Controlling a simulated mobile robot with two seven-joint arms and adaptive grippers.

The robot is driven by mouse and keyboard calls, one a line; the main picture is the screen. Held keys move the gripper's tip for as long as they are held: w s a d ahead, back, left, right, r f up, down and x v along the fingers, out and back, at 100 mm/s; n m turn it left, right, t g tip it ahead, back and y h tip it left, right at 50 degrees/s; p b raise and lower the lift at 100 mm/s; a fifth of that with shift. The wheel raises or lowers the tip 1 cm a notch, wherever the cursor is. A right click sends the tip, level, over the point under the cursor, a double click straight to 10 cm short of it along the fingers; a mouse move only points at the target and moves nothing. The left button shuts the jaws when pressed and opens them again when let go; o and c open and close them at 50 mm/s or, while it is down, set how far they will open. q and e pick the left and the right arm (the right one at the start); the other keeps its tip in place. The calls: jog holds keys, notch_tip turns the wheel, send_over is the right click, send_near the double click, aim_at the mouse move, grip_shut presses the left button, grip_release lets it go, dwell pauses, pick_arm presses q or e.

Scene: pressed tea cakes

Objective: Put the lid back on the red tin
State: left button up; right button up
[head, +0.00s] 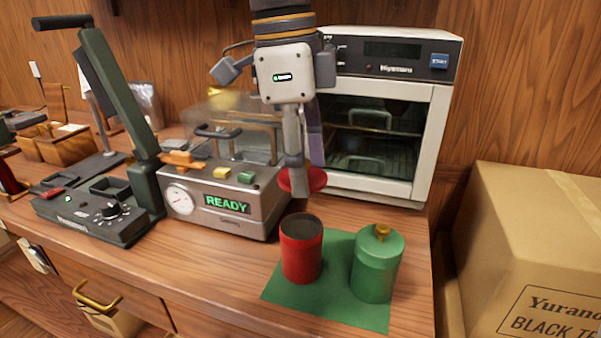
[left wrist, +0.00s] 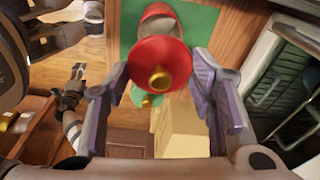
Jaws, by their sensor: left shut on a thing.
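The red tin (head: 301,252) stands upright and open on the green mat (head: 341,310). Its open mouth shows beyond the lid in the left wrist view (left wrist: 160,22). My left gripper (head: 302,178) is shut on the red lid (head: 318,180), which has a gold knob (left wrist: 158,78). In the left wrist view the lid (left wrist: 160,58) sits between the fingertips. In the head view the lid is above and behind the tin, apart from it. Part of the lid is hidden by a finger. My right gripper (left wrist: 72,90) seems to show at the left wrist view's left, its jaws unclear.
A green tin (head: 376,272) with a gold-knobbed lid stands right of the red tin. A metal press (head: 222,205) reading READY is at left, and an oven (head: 395,120) stands behind. A cardboard box (head: 540,240) is at right. The counter in front of the press is clear.

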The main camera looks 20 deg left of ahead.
pick_arm(q)
notch_tip(320, 180, down, 6)
jog(key=shift+f, duration=0.15)
dwell(0.5)
jog(key=shift+a+f, duration=0.15)
dwell(1.5)
jog(key=o, duration=1.1)
jog(key=o, duration=0.5)
